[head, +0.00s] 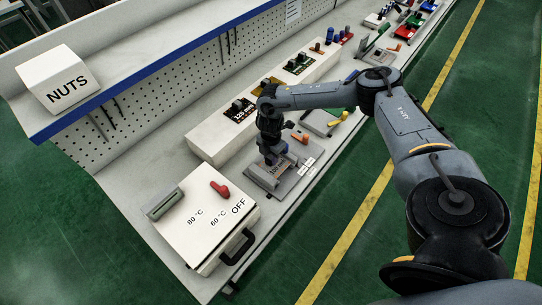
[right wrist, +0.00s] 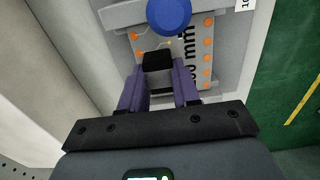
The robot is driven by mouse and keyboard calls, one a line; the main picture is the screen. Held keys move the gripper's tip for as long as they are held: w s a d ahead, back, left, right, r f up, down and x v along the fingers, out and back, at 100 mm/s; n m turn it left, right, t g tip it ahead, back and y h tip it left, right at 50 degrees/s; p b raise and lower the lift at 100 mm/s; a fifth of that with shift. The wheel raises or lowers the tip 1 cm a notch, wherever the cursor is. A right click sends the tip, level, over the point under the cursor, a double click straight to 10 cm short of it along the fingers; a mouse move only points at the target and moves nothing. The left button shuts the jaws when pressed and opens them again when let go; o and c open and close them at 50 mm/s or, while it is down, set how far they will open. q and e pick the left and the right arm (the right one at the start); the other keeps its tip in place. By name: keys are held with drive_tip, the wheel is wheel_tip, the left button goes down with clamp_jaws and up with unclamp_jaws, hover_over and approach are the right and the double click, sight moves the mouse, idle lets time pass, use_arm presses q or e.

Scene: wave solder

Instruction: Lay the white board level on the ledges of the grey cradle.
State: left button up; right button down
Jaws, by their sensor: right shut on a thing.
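The white board (right wrist: 195,50), with orange dots along its edges and "mm" lettering, lies below my right gripper (right wrist: 158,76) in the right wrist view. A blue round part (right wrist: 168,14) and a black block (right wrist: 158,60) are on the board. My right gripper's purple fingers are shut on the black block. The grey cradle (right wrist: 228,45) shows around and under the board. In the head view my right gripper (head: 272,158) points down over the cradle (head: 288,183). Fingers and parts hide some of the board; I cannot tell whether it touches every ledge. My left gripper is out of view.
A white box with a red lever (head: 219,188) and a black handle stands left of the cradle. A long white block (head: 215,132) runs behind it. A grey fixture with a yellow part (head: 337,118) stands to the right. The bench's front edge is close.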

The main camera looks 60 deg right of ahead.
drive_tip(key=shift+w, duration=0.1)
drive_tip(key=c, duration=0.8)
unclamp_jaws()
drive_tip(key=shift+f, duration=0.1)
wheel_tip(320, 180, up, 12)
drive_tip(key=shift+r+p, duration=0.15)
drive_tip(key=shift+p, duration=0.55)
